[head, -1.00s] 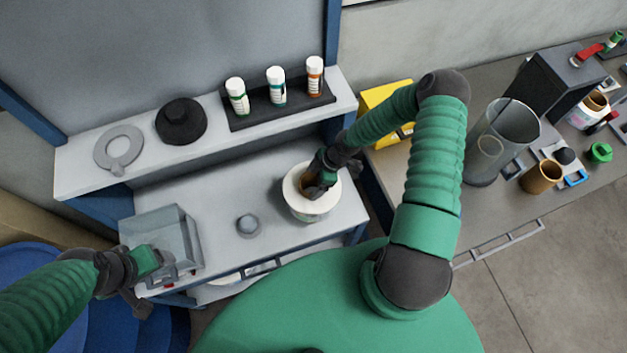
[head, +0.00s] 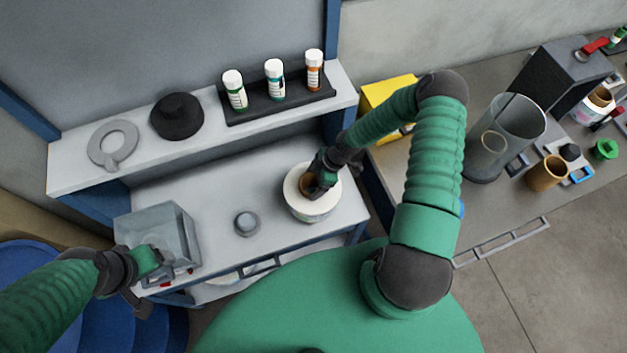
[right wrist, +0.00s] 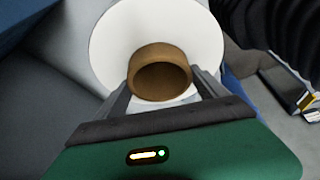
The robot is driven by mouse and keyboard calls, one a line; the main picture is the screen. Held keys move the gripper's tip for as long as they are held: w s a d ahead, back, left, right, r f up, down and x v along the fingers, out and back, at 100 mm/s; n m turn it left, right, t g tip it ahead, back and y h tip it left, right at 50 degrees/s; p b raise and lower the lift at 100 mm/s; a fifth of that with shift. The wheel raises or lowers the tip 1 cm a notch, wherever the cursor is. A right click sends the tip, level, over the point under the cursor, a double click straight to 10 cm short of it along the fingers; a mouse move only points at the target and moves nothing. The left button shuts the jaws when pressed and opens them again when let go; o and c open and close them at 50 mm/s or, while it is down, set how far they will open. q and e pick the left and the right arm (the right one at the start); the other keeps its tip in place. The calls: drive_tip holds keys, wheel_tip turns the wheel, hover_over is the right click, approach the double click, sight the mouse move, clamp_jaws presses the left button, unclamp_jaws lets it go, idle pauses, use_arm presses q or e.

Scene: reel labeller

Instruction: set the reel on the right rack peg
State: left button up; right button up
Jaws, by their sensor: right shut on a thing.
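The reel (head: 311,203) is white with a brown core, at the right end of the grey worktop in the head view. My right gripper (head: 318,184) is shut on the core from above. In the right wrist view, its fingers lie on both sides of the reel's brown core (right wrist: 160,78). I cannot tell whether the reel touches the worktop. A round grey knob-like post (head: 246,222) stands left of the reel; I cannot tell whether it is a rack peg. My left gripper (head: 150,264) is beside a clear box; its jaw opening is unclear.
The clear box (head: 176,226) stands at the worktop's left end. The shelf (head: 70,179) behind holds a grey ring (head: 113,145), a black hat-shaped part (head: 177,115) and a black tray (head: 290,112) with three bottles. A yellow box (head: 388,92) and a glass cylinder (head: 505,135) stand right.

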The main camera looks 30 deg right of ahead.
drive_tip(key=shift+f+b, duration=1.95)
drive_tip(key=shift+f, duration=0.4)
drive_tip(key=o, duration=1.8)
drive_tip(key=shift+o, duration=1)
drive_tip(key=shift+s, duration=0.1)
drive_tip(key=shift+d+r, duration=0.25)
drive_tip(key=shift+r, duration=0.15)
drive_tip(key=b+v, duration=0.1)
drive_tip(key=v, duration=1.5)
